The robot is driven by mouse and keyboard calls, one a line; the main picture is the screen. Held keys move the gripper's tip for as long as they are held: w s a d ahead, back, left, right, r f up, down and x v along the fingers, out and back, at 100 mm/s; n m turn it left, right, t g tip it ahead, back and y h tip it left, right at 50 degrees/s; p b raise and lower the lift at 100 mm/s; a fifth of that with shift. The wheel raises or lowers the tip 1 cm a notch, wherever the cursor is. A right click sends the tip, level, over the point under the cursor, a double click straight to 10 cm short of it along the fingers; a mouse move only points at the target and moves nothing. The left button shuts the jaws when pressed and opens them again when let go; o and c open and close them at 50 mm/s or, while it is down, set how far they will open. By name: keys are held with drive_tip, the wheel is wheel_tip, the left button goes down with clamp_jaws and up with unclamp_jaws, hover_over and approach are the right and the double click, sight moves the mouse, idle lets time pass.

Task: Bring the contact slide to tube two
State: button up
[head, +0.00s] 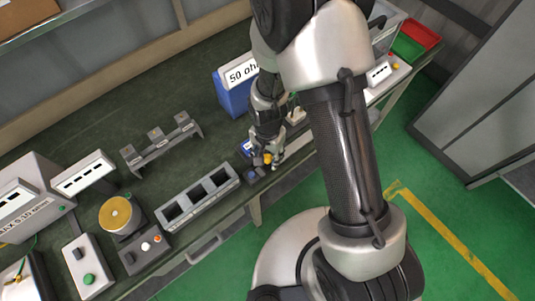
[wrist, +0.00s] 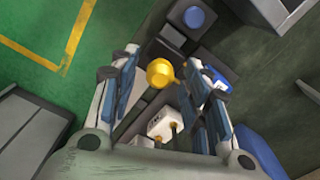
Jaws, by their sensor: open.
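My gripper (head: 268,150) points down over the front edge of the bench, at the right end of the grey block with square openings. In the wrist view my gripper (wrist: 161,63) is open, with a yellow round knob (wrist: 160,72) showing between its two fingers. The knob also shows as a small yellow spot in the head view (head: 268,158). I cannot tell whether a finger touches it. Which part is the contact slide, and which is tube two, I cannot tell for sure; no tube label is readable.
A blue knob (wrist: 193,17) sits on a dark base close by. The grey three-opening block (head: 200,195) lies left of my gripper. A blue box (head: 235,90) marked 50 ohm stands behind it. A three-post bracket (head: 160,145) is at the back left; bare bench lies between.

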drive_tip(key=shift+c, duration=0.5)
clamp_jaws()
